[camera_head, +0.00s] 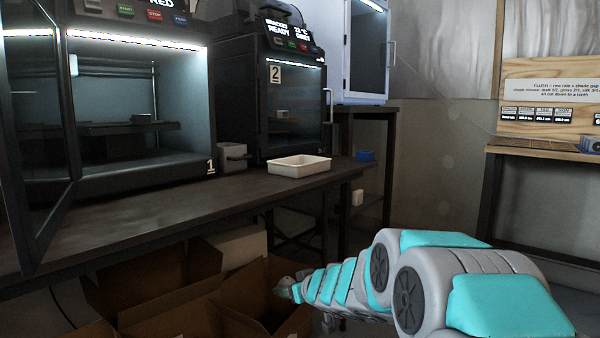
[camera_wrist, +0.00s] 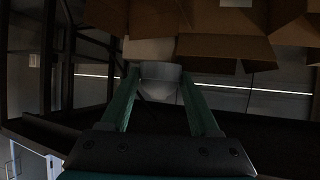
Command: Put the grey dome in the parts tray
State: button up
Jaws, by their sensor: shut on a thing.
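The parts tray looks to be the shallow off-white tray (camera_head: 300,168), which stands empty on the dark bench at its right end, in front of printer 2. My gripper (camera_head: 288,290) is low in the head view, below the bench's front edge and over the open cardboard boxes. In the wrist view my gripper (camera_wrist: 158,92) has its two teal fingers shut on the grey dome (camera_wrist: 158,72), a pale rounded piece between the fingertips. In the head view the dome is small, dark and hard to make out at the fingertips.
Printer 1 (camera_head: 140,60) has its door swung open at the left. Printer 2 (camera_head: 285,108) is shut. Open cardboard boxes (camera_head: 170,275) stand below the bench (camera_head: 130,208). A small grey box (camera_head: 232,158) stands left of the tray. A blue bin (camera_head: 366,156) sits on a shelf behind.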

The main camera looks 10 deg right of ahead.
jog(key=shift+s+a+f, duration=0.1)
jog(key=shift+s+f, duration=0.1)
jog(key=shift+f, duration=0.25)
